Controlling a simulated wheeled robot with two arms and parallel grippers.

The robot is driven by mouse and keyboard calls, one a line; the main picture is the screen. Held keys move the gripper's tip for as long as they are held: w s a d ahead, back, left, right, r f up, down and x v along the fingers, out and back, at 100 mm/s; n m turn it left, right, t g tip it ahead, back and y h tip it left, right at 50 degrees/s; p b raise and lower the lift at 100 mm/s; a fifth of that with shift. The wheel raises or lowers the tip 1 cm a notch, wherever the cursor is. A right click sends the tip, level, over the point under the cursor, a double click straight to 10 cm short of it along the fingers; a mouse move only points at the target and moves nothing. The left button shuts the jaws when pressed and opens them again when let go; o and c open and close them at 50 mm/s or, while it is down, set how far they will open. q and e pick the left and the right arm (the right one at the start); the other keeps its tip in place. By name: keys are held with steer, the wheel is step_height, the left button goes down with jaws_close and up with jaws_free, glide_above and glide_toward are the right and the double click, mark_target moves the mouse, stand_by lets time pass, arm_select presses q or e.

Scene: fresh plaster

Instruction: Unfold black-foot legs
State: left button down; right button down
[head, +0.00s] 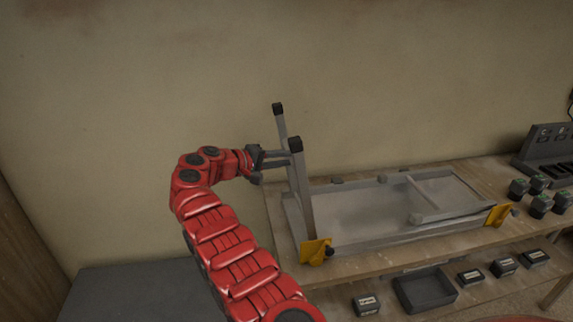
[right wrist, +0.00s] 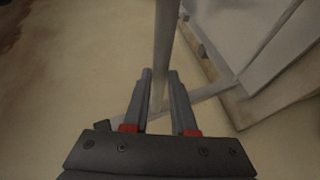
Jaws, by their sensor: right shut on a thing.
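A grey folding frame (head: 380,240) lies on the bench with yellow brackets (head: 316,250) at its front corners. At its left end a leg pair stands up: the front leg (head: 303,195) has a black foot (head: 295,145), and the rear leg (head: 281,126) has a black foot (head: 278,108). At the right end, a second leg set (head: 450,213) lies folded down in the frame. My right gripper (head: 283,158) is shut on the raised leg pair, just below the front foot. In the right wrist view its fingers (right wrist: 160,80) straddle a grey bar (right wrist: 164,45). My left gripper is out of view.
Several dark knobs with green tops (head: 539,206) and a dark rack (head: 548,150) stand at the bench's right. A plain wall is behind.

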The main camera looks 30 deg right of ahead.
steer(key=shift+s+f, duration=0.15)
steer(key=shift+f, duration=0.5)
steer(key=c, duration=0.7)
jaws_free()
steer(key=shift+a, duration=0.1)
steer(key=shift+c, duration=0.2)
steer(key=shift+r, duration=0.1)
steer(key=shift+r, duration=0.1)
